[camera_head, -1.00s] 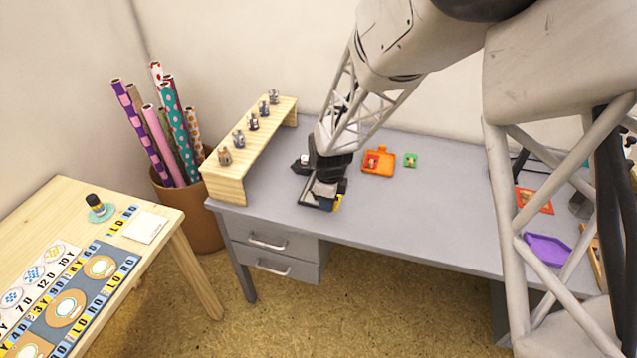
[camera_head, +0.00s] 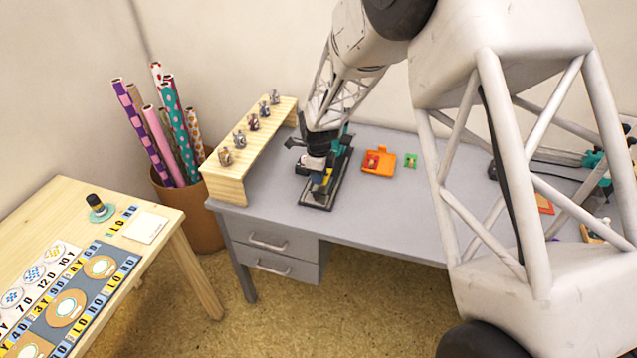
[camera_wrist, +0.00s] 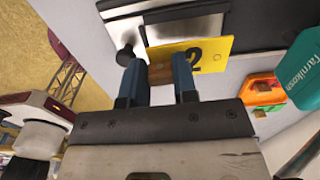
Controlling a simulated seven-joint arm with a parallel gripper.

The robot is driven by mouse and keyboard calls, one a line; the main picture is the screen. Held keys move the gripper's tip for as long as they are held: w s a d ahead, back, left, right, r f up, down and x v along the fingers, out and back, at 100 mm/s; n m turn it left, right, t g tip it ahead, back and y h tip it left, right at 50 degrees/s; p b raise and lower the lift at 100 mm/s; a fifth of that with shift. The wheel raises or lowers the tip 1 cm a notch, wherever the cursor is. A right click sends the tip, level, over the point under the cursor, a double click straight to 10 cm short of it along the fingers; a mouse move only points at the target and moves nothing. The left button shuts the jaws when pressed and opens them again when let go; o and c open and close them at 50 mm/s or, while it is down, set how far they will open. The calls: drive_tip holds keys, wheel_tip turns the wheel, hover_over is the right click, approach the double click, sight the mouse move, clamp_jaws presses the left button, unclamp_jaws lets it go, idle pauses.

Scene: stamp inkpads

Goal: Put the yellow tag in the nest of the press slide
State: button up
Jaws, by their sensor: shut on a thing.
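The yellow tag (camera_wrist: 218,52) shows a black "2" in the wrist view, lying flat over or beside the grey metal plate (camera_wrist: 185,29) of the black press. My gripper (camera_wrist: 160,75) is shut on the tag's small brown grip (camera_wrist: 160,72), with a blue finger on each side. In the head view my gripper (camera_head: 318,178) is low over the front end of the black press base (camera_head: 337,184). I cannot tell whether the tag sits down in the nest; the fingers and plate edge hide its near side.
An orange holder (camera_head: 368,169) with a red tag and a green tag (camera_head: 410,160) lie right of the press. A wooden rack (camera_head: 228,184) with several small metal pieces stands at the left. The desk front right of the press is clear.

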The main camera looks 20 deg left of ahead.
idle(0.3)
drive_tip(key=shift+f, duration=1.75)
drive_tip(key=shift+f, duration=0.1)
drive_tip(key=o, duration=0.5)
drive_tip(key=shift+c, duration=0.2)
wheel_tip(320, 180, up, 12)
drive_tip(key=shift+r, duration=0.1)
